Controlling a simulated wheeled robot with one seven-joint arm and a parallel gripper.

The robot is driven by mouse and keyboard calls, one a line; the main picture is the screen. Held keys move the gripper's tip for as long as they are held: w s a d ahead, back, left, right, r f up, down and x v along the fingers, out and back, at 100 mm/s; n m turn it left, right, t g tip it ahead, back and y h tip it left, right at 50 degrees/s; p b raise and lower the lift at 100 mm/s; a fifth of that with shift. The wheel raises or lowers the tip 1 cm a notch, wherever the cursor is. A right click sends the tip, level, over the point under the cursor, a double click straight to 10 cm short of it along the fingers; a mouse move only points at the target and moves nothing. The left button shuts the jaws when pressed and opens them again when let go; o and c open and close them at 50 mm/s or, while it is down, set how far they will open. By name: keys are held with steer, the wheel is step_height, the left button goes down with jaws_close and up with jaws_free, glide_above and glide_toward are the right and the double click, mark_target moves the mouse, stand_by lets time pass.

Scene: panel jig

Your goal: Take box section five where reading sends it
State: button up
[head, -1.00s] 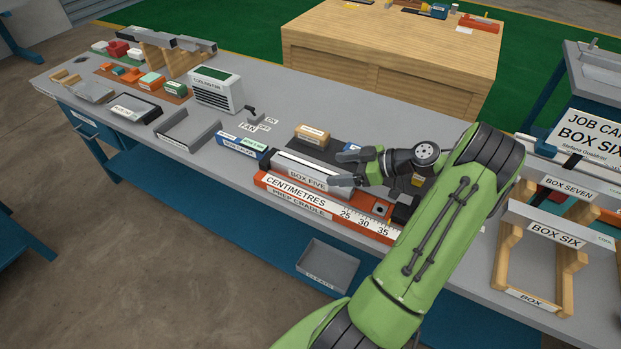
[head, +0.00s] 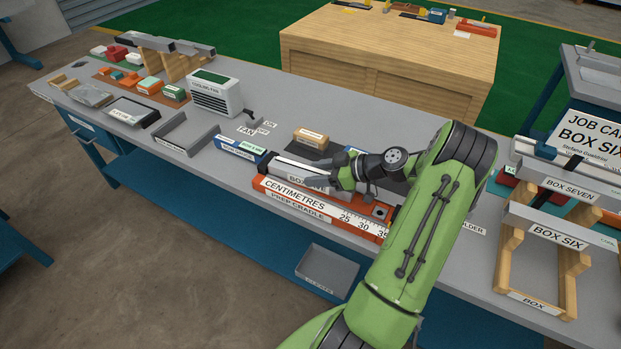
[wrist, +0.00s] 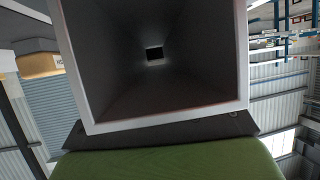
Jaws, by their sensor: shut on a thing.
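Box section five (head: 292,178) is a grey bar lying along the orange prep cradle (head: 275,202), behind its white centimetres scale (head: 322,204). Its label is partly hidden by my gripper. My gripper (head: 322,173) is shut on the bar near its right part, with the arm reaching in from the right. I cannot tell whether the bar is raised from the cradle. In the wrist view the hollow square end of a grey section (wrist: 150,110) fills the middle, very close to the camera. The job card (head: 590,135) at right reads "BOX SIX".
Box six (head: 555,235) and box seven (head: 568,188) rest on wooden stands at right. A cooling fan (head: 215,95), a grey tray (head: 187,135) and a blue block (head: 239,150) stand left of the cradle. A clamps tray (head: 327,270) sits below the front edge.

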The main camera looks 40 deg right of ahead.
steer(key=c, duration=0.3)
steer(key=shift+r, duration=0.1)
step_height(320, 180, up, 10)
steer(key=shift+f+p, duration=0.1)
steer(key=shift+p, duration=1.05)
jaws_close()
